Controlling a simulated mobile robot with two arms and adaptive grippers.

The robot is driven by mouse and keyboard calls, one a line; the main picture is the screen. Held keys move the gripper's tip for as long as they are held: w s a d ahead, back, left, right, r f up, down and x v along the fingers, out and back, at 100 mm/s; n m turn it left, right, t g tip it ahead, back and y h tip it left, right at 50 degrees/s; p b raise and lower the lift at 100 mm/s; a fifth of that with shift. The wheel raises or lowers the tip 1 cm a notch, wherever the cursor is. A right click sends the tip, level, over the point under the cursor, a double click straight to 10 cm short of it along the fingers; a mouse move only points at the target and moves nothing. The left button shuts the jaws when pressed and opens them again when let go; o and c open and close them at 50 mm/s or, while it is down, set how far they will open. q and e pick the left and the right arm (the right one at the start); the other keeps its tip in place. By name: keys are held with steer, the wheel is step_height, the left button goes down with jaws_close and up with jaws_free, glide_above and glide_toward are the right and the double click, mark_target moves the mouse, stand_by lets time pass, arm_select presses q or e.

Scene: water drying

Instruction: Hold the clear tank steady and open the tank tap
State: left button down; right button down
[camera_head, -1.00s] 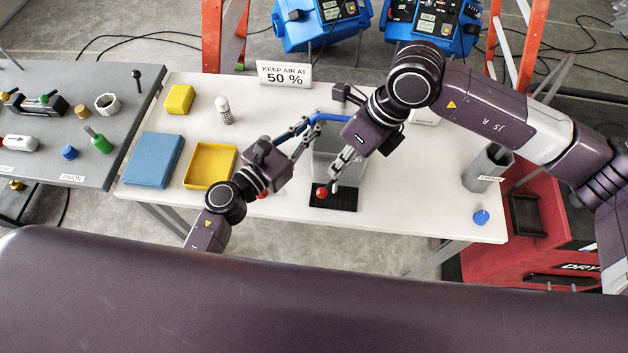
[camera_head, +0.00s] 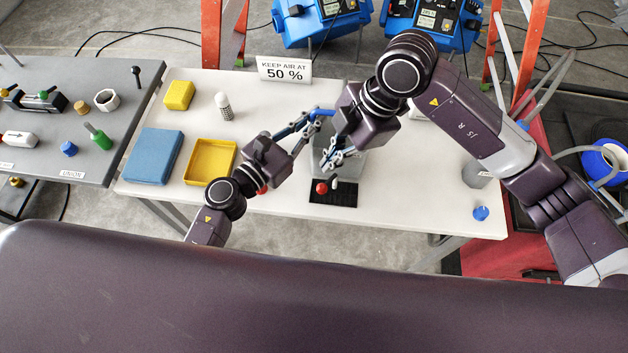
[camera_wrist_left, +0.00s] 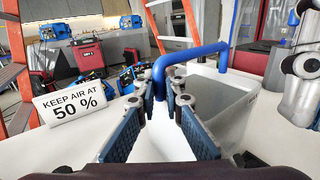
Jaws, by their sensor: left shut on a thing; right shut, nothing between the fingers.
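The clear tank (camera_head: 352,165) stands on the white table, partly hidden behind my right gripper. Its blue handle (camera_wrist_left: 195,55) crosses above it in the left wrist view. My left gripper (camera_head: 312,121) is shut on the blue handle, at its left end. A red knob (camera_head: 321,188), which looks like the tank tap, sits at the tank's front above a black mat (camera_head: 335,199). A small pale piece (camera_head: 334,183) shows beside the knob. My right gripper (camera_head: 327,163) is shut and empty, just above and behind the knob, apparently clear of it. Whether the tap is open I cannot tell.
A yellow tray (camera_head: 232,165), a blue cloth-like block (camera_head: 153,157), a yellow block (camera_head: 179,95) and a white bottle (camera_head: 224,106) are on the left. A sign (camera_head: 284,70) reads "KEEP AIR AT 50 %". A grey cylinder (camera_head: 475,174) and blue cap (camera_head: 481,213) are on the right.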

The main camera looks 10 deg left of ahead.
mark_target(328, 182)
steer(key=m, duration=0.4)
steer(key=x, duration=1)
steer(key=shift+s, duration=0.1)
